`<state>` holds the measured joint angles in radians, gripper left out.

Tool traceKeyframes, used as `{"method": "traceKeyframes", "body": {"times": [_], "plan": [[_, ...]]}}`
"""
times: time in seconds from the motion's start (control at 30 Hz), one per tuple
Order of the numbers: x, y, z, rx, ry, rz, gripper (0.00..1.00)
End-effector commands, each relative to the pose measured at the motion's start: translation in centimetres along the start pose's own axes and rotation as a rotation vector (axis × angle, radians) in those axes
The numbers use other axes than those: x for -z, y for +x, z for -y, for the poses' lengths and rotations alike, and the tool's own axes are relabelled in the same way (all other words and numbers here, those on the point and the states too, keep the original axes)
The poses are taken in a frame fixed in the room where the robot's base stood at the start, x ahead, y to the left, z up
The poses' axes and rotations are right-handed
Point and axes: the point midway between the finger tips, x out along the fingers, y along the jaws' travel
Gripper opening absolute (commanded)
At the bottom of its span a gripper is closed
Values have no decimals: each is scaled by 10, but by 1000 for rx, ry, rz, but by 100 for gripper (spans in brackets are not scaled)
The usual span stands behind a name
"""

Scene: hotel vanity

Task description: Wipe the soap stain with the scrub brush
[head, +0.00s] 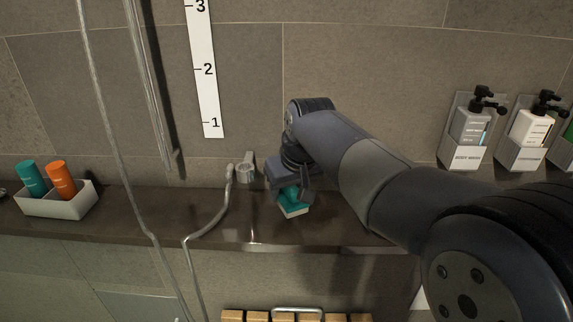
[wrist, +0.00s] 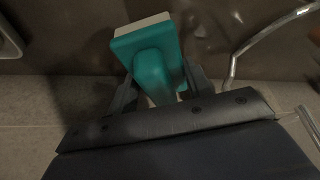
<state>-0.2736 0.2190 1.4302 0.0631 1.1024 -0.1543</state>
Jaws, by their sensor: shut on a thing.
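The scrub brush (head: 294,208), teal with a pale bristle block, is in my gripper (head: 288,187) at the dark ledge. In the wrist view the brush (wrist: 147,45) has its teal handle between the two fingers of my gripper (wrist: 160,84), and its pale block points away from me. The brush is at or just above the ledge surface; I cannot tell whether it touches. No soap stain stands out clearly. Faint pale specks show on the ledge right of the brush in the wrist view, but I cannot tell if they are the stain.
A curved metal pipe (head: 211,225) and a holder (head: 245,173) stand just left of the brush. A white tray (head: 58,204) with teal and orange bottles sits at the ledge's left. Soap dispensers (head: 470,128) hang at right. The ledge (head: 135,215) between tray and pipe is mostly clear.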

Motion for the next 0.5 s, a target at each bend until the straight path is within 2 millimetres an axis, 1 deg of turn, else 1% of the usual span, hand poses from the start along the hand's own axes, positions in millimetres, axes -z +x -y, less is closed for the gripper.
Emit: {"method": "traceKeyframes", "body": {"times": [0.03, 0.3, 0.5], "plan": [[4, -9, 0, -1, 1, -1, 27], [12, -30, -1, -1, 3, -2, 27], [13, -33, -1, -2, 3, -2, 27]]}}
